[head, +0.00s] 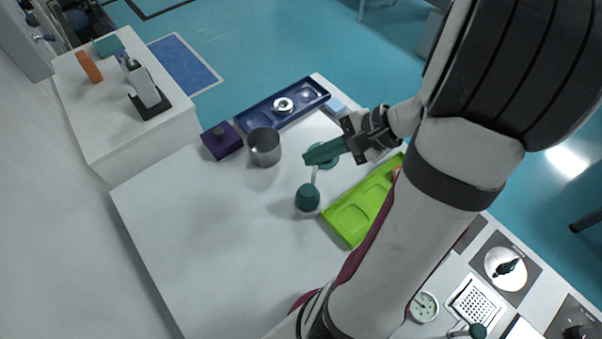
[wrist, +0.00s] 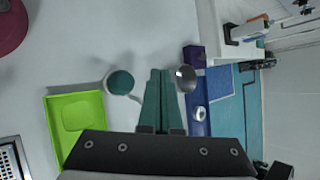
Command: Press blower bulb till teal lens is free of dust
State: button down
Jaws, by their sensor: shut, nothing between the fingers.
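The dark teal blower bulb (head: 308,198) stands on the white table, with a pale spout reaching toward the back. It also shows in the wrist view (wrist: 121,82), left of the fingers, on a pale base. A teal disc, seemingly the teal lens (head: 323,162), lies behind the bulb, partly covered by my gripper; I cannot tell whether dust is on it. In the wrist view my fingers seem to hide it. My gripper (head: 307,159) has teal fingers shut and empty, above the table, beyond the bulb and apart from it. The fingers also show in the wrist view (wrist: 161,73).
A green tray (head: 349,219) lies right of the bulb. A metal cup (head: 264,150), a purple block (head: 221,141) and a dark blue tray (head: 257,124) holding a ring-shaped part (head: 284,105) stand behind. The table's front left is clear. Panels with a gauge (head: 424,306) are at right.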

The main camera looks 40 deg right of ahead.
jog(key=shift+f, duration=0.1)
send_near(306, 188)
jog(key=shift+w+a+f, duration=0.7)
jog(key=shift+w+a, duration=0.2)
jog(key=shift+w, duration=0.15)
jog(key=shift+w+a+f, duration=0.65)
jog(key=shift+w+a, duration=0.25)
jog(key=shift+w, duration=0.15)
jog(key=shift+f, duration=0.1)
jog(key=shift+f, duration=0.3)
jog(key=shift+f, duration=0.85)
dwell(1.1)
jog(key=shift+r, duration=1.3)
